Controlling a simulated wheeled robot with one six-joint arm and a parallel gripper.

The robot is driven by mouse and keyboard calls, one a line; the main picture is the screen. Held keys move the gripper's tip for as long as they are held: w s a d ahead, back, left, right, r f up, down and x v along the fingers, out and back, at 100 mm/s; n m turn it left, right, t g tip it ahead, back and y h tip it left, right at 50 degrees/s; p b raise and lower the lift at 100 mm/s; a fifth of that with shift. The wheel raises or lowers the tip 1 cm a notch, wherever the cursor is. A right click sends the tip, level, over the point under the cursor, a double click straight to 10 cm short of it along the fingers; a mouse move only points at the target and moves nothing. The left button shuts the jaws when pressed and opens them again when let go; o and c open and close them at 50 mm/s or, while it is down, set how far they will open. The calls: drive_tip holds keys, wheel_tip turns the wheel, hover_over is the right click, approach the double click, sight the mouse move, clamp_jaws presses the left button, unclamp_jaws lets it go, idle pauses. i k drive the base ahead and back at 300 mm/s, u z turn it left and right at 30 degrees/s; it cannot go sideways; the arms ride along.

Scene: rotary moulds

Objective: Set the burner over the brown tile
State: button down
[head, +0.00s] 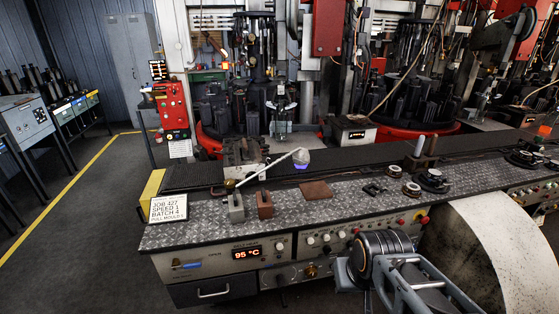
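The burner (302,157) is a pale head with a blue-violet glow at its underside. It sits at the end of a thin pale rod (266,169) that slants up to the right from a small fitting at the left of the bench. The brown tile (316,190) lies flat on the patterned metal bench top. In the picture the burner head is above and slightly left of the tile, apart from it. My gripper is not clearly shown; only grey links of my arm show at the bottom right, in front of the bench.
A grey block (236,208) and a brown block (265,205) stand left of the tile. Dark small parts and round pieces (411,189) lie to its right. A printed sign (168,208) stands at the bench's left end. Moulding machines stand behind.

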sight(300, 156)
drive_tip(key=z, duration=0.3)
drive_tip(key=i, duration=1.35)
drive_tip(key=u, duration=0.65)
